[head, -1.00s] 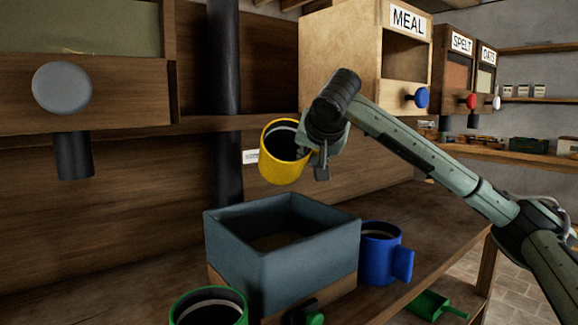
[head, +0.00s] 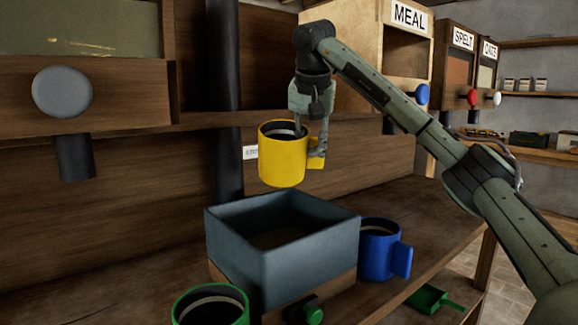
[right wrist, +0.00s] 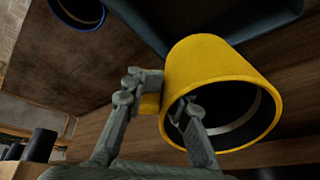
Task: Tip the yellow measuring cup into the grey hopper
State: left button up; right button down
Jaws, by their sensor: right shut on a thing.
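The yellow measuring cup (head: 282,160) is upright above the back part of the grey hopper (head: 310,255), clear of its rim. My right gripper (head: 311,138) comes down from above and is shut on the cup's right side, at its handle. In the right wrist view the cup (right wrist: 205,70) shows its dark open mouth with a pale band inside, and the gripper (right wrist: 165,95) has one finger by the handle and one at the mouth. What the cup holds cannot be told. The hopper is open-topped; its floor is partly visible. My left gripper is not in view.
A blue cup (head: 378,252) stands right of the hopper and a green cup (head: 212,308) at its front left. A green scoop (head: 432,300) lies lower right. A dark vertical pipe (head: 226,100) and wooden bins marked MEAL (head: 409,17) and SPELT stand behind.

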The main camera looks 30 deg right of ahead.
jog(key=shift+d+r+g+y, duration=0.1)
jog(key=shift+r+g+y, duration=0.3)
jog(key=shift+g, duration=0.65)
jog(key=shift+r+g+y, duration=0.3)
jog(key=shift+g+y, duration=0.1)
jog(key=shift+g, duration=0.65)
jog(key=shift+s, duration=0.1)
notch_tip(320, 180, up, 4)
jog(key=shift+f, duration=0.1)
